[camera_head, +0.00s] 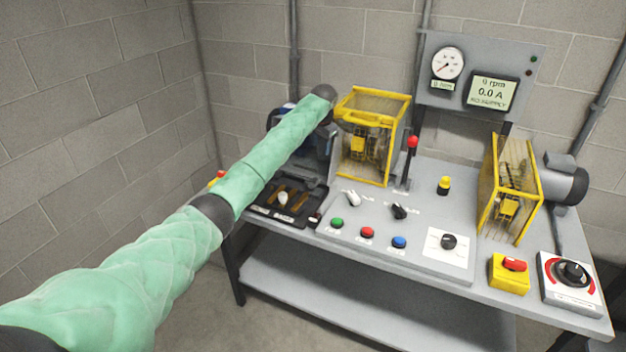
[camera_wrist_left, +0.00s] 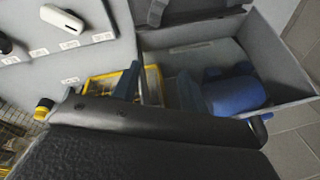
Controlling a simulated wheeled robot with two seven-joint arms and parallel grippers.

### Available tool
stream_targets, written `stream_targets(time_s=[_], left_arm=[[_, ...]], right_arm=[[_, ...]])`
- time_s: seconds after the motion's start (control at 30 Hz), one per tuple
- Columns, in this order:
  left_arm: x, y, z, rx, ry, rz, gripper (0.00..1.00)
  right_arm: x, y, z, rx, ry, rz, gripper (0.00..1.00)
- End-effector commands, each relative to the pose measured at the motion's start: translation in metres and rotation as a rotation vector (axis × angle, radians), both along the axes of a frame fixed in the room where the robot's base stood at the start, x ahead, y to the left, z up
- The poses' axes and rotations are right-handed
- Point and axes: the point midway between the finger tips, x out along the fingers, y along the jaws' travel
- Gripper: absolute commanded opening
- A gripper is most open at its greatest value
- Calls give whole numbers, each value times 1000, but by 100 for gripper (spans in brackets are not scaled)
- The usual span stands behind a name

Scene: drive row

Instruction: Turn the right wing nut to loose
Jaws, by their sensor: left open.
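I cannot make out the right wing nut for certain in either view. My left arm (camera_head: 265,160), in a green sleeve, reaches across the head view, and its dark end is in front of the back wall, left of the yellow-framed guard (camera_head: 372,105). In the left wrist view my left gripper (camera_wrist_left: 158,88) is open, with two bluish fingers apart and nothing clearly held between them. Beyond the fingers are a yellow-edged part and a blue motor (camera_wrist_left: 240,92) in a grey open housing (camera_wrist_left: 285,92). The dark wrist hides the lower part of that view.
The bench has a black tray (camera_head: 262,208), coloured buttons, selector knobs, a red-topped lever (camera_head: 412,142) and a second yellow guard (camera_head: 511,190) at right. A gauge and display panel (camera_head: 478,70) stands behind. The bench's front strip is fairly clear.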

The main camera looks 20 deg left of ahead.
Motion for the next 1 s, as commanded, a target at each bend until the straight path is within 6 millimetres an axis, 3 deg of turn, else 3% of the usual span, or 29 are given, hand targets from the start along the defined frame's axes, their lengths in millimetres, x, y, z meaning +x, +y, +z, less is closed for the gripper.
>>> stream_targets(time_s=[0.1,0.27,0.5,0.67,1.0], left_arm=[[-5,14,-35,-25,90,-4,44],[-14,27,-66,-69,183,-30,44],[-20,22,-69,-93,216,-121,44],[-20,22,-71,-89,219,-153,44],[-21,21,-113,-88,222,-155,44]], right_arm=[[-10,-3,-21,0,-10,-2,36],[-14,-4,-39,6,-52,-4,36],[3,-1,-39,23,-146,-8,36],[4,-1,-41,24,-156,-8,36],[-5,-12,-71,14,-173,-1,36]])
